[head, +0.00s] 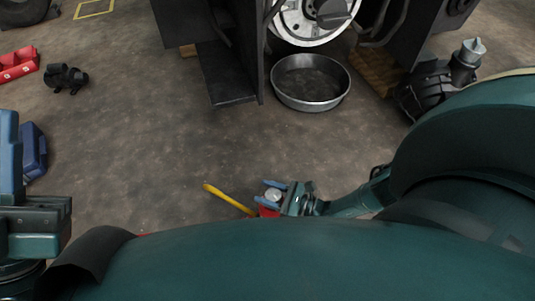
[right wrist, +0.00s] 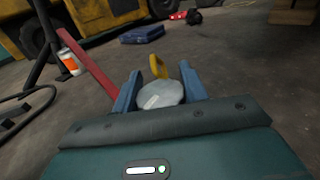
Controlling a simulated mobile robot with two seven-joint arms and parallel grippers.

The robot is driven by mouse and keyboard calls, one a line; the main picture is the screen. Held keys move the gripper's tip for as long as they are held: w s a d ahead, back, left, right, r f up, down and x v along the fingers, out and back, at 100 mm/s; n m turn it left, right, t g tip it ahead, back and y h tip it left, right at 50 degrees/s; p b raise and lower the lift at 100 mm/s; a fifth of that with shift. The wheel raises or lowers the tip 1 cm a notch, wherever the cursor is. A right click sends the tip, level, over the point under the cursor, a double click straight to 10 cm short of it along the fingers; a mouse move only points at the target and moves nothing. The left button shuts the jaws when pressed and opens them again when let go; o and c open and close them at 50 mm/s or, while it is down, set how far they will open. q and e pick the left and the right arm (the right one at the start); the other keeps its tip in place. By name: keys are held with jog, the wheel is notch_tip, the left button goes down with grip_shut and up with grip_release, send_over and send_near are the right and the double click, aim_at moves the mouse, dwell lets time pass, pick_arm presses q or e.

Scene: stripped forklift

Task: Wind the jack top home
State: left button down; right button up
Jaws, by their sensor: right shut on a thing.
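The jack's round grey top (head: 272,194) sits above a red body (head: 267,211) on the floor, low in the middle of the head view. A yellow handle (head: 229,198) reaches out to its left. My right gripper (head: 271,193) is shut on the jack top, one blue finger on each side. In the right wrist view the grey top (right wrist: 163,94) lies between the fingers, with the yellow handle (right wrist: 158,67) just beyond. The red body is mostly hidden by my arm. My left gripper (head: 12,155) is at the left edge, partly cut off, away from the jack.
A metal drain pan (head: 310,102) lies under the forklift's wheel hub (head: 312,18). A dark motor-like part (head: 425,92) stands at right. A blue case (head: 35,158) and a red tray (head: 18,65) are at left. The middle floor is clear.

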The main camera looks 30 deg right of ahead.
jog(key=shift+c, duration=0.4)
jog(key=shift+m+t+h, duration=0.3)
jog(key=shift+m+h, duration=0.2)
jog(key=m+h, duration=0.1)
jog(key=m+t+h, duration=0.1)
jog(key=h, duration=0.1)
jog(key=m+t+h, duration=0.1)
jog(key=h, duration=0.1)
jog(key=shift+w+d+m, duration=0.2)
jog(key=shift+d+m, duration=0.1)
jog(key=o, duration=1)
jog(key=shift+s, duration=0.1)
